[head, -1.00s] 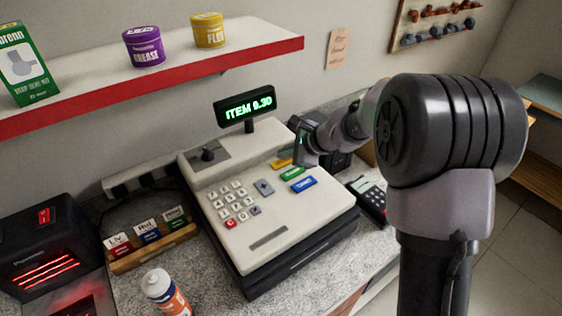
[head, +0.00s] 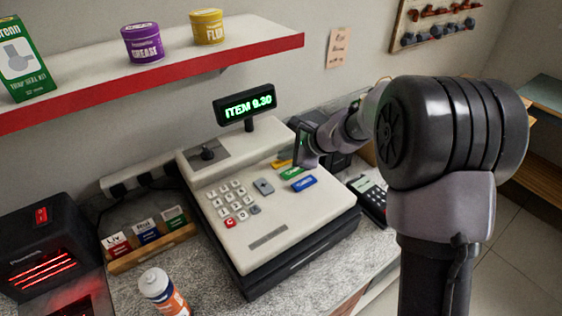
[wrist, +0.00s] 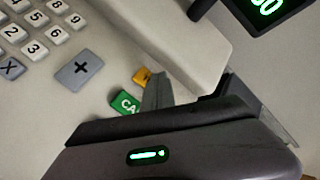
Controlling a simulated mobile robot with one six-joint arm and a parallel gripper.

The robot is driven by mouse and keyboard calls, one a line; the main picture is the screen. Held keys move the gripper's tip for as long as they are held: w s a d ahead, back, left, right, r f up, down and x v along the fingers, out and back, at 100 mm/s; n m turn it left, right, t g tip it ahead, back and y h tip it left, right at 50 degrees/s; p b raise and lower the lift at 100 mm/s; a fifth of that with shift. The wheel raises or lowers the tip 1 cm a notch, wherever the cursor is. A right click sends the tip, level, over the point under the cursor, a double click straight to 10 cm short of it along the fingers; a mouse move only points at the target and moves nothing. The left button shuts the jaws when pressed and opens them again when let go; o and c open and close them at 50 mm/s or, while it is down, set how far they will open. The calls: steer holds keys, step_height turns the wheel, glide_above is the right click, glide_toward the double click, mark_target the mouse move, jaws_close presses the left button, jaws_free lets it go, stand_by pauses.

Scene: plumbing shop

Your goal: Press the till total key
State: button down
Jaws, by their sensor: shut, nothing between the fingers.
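The till (head: 285,225) stands on the counter with its key panel facing up. Its display (head: 246,105) reads "ITEM 9.30" in green. On the right of the panel are a yellow key (head: 281,163), a green key (head: 292,173) and a blue key (head: 304,183). The grey plus key (head: 263,187) is to their left. My gripper (head: 304,157) is shut and empty, close over the yellow and green keys. In the wrist view the gripper's finger (wrist: 157,92) partly covers the green key (wrist: 124,103) and the yellow key (wrist: 142,77). I cannot tell whether it touches either.
A card terminal (head: 370,200) lies right of the till. A red-edged shelf (head: 170,88) hangs above on the left.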

mark_target(285, 162)
steer(key=shift+f, duration=0.1)
stand_by(0.3)
steer(key=shift+r, duration=0.6)
step_height(285, 162, up, 6)
steer(key=p, duration=0.5)
